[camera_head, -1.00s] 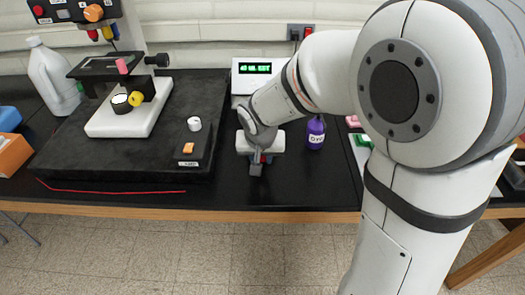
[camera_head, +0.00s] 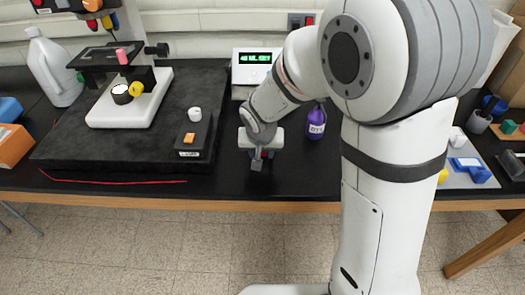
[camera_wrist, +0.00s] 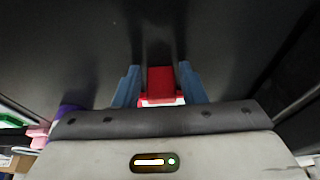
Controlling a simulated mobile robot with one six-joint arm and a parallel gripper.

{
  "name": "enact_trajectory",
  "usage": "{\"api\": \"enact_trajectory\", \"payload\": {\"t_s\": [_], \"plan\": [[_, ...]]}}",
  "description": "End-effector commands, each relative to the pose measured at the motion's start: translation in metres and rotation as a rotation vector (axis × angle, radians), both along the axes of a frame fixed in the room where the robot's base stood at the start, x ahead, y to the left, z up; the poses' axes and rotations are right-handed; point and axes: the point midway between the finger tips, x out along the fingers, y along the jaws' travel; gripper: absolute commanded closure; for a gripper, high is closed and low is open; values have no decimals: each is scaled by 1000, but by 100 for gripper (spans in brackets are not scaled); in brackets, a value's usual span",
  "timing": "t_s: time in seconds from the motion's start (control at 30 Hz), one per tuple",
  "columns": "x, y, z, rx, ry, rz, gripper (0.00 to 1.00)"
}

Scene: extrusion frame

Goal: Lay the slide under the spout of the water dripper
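My gripper (camera_head: 260,148) is low over the black bench, in front of the box with the green display. In the wrist view its two blue fingers (camera_wrist: 158,88) stand close on either side of a red block (camera_wrist: 160,78) with a white edge below it. The red block looks like the grip of the slide, and a narrow grey piece (camera_head: 257,165) juts from the gripper in the head view. Coloured nozzles (camera_head: 105,22) hang under a panel at the top left. I cannot tell for sure which fixture is the water dripper.
The display box (camera_head: 255,70) is behind my gripper. A purple bottle (camera_head: 316,122) stands to its right. A white jug (camera_head: 55,75) is far left.

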Motion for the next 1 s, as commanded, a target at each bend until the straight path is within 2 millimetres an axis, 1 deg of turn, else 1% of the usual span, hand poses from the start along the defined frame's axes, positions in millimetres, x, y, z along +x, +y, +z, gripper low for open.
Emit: {"api": "enact_trajectory", "payload": {"t_s": [0.03,0.13,0.17,0.37,0.53,0.67,0.9,1.0], "plan": [[0,0,0,0,0,0,58],[0,0,0,0,0,0,50],[0,0,0,0,0,0,50],[0,-1,1,0,0,-1,50],[-1,0,10,1,-2,-2,50],[-8,0,31,2,-6,0,50],[-25,0,79,1,-6,-2,50],[-31,1,95,2,-4,-1,50]]}}
